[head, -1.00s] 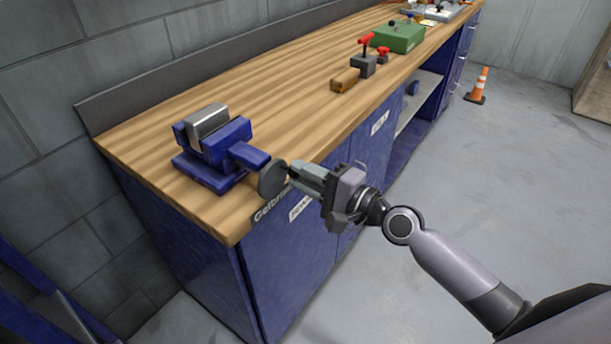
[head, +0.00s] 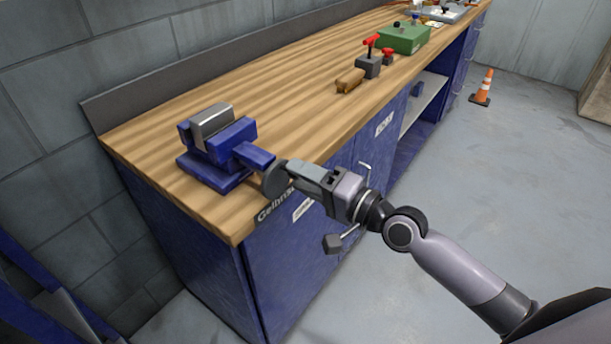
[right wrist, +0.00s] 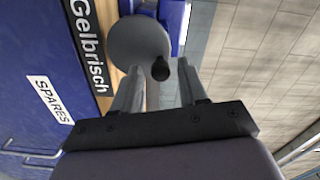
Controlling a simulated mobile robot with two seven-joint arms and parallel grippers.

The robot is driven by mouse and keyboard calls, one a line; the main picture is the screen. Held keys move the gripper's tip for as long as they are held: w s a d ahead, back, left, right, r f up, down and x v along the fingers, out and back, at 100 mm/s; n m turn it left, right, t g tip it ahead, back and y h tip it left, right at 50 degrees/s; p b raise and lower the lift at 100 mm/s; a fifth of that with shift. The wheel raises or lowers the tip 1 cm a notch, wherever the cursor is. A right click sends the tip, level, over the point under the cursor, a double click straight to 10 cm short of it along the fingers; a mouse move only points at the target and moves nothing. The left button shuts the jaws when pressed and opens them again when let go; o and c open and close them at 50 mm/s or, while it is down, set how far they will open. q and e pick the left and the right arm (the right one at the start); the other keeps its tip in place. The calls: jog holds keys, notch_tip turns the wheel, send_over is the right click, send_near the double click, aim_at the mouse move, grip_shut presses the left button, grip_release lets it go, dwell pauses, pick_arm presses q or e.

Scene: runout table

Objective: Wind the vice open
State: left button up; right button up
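The blue vice (head: 232,137) with its silver jaw piece (head: 211,125) is on the near left end of the bench. I cannot tell how wide its jaws stand. A round grey handwheel (head: 274,180) is at the end of its screw, past the front edge. The wheel (right wrist: 140,45) also shows in the right wrist view, with a dark knob (right wrist: 160,69) facing the camera. My right gripper (head: 296,174) is at the wheel. In the wrist view its fingers (right wrist: 158,80) are apart, one each side of the knob, with gaps visible. My left gripper is out of view.
The wooden bench top (head: 280,100) is clear between the vice and a wooden-handled tool (head: 350,80). A grey block with a red lever (head: 368,62) and a green box (head: 403,39) stand farther along. Blue cabinets (head: 290,260) lie below. An orange cone (head: 482,88) stands on the floor.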

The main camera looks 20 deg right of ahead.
jog(key=v, duration=0.7)
jog(key=shift+b, duration=0.35)
jog(key=s+d+f+n+g+h, duration=0.1)
jog(key=s+f+n+h, duration=0.2)
jog(key=s+f, duration=0.2)
jog(key=s+d+f+n+g+h, duration=0.1)
jog(key=s+f+n+h, duration=0.2)
jog(key=f, duration=0.8)
jog(key=s+d+f+n+g+h, duration=0.1)
jog(key=s+f+n+h, duration=0.1)
jog(key=s+f+n, duration=0.2)
jog(key=s+f, duration=0.3)
jog(key=f, duration=0.2)
jog(key=shift+s+g+h, duration=0.4)
jog(key=shift+w+d, duration=0.1)
jog(key=shift+d, duration=0.15)
